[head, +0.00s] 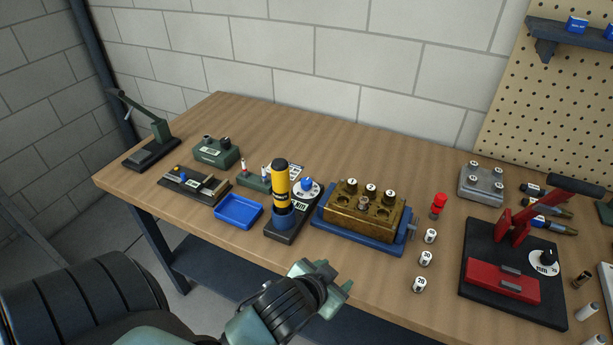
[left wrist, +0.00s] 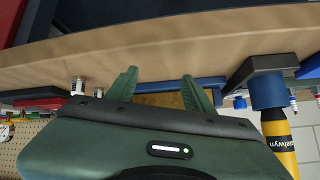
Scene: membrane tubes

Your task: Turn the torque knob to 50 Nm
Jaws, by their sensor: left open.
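A blue knob (head: 307,184) sits on a white round dial (head: 304,194) on a black base (head: 283,232), beside a yellow and black tool (head: 281,180) standing in a blue cup. A second, black knob (head: 548,256) on a white dial is on the red and black press at the right. The dial markings are too small to read, and I cannot tell which knob is the torque one. My left gripper (head: 337,277) is open and empty in front of the table edge, apart from both knobs. Its fingers (left wrist: 158,77) also show in the left wrist view. My right gripper is out of view.
A brass block (head: 335,218) with numbered caps in a blue frame stands right of the tool. A blue tray (head: 238,210) lies to its left. Several small white numbered cylinders (head: 426,258) stand farther right. The front table edge (left wrist: 60,65) is close to my left gripper.

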